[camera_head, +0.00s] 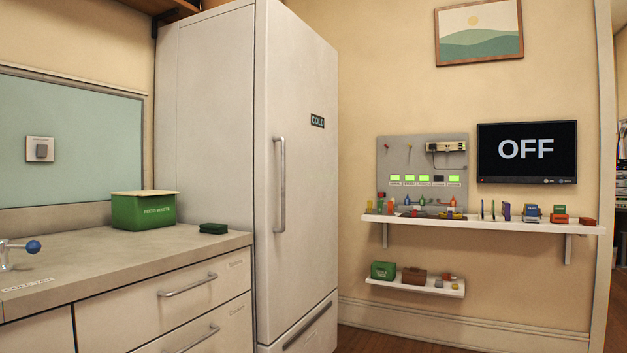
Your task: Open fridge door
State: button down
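A tall white fridge (205,130) stands left of the middle in the head camera view. Its door (308,190) faces to the right and looks shut. A dark label reading COLD (317,121) is on the upper door. A long vertical metal handle (280,185) runs along the door's left edge. A lower drawer front with a slanted dark handle (308,326) is below the door. My gripper is not in this view, and nothing touches the door handle.
A counter (90,262) with drawers stands left of the fridge, bearing a green box (142,211) and a small dark green block (213,228). Wall shelves with small items (490,222) are at the right. Some wooden floor (380,341) shows clear below.

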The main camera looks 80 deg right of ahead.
aim_at(296, 86)
jog(key=z, duration=2.55)
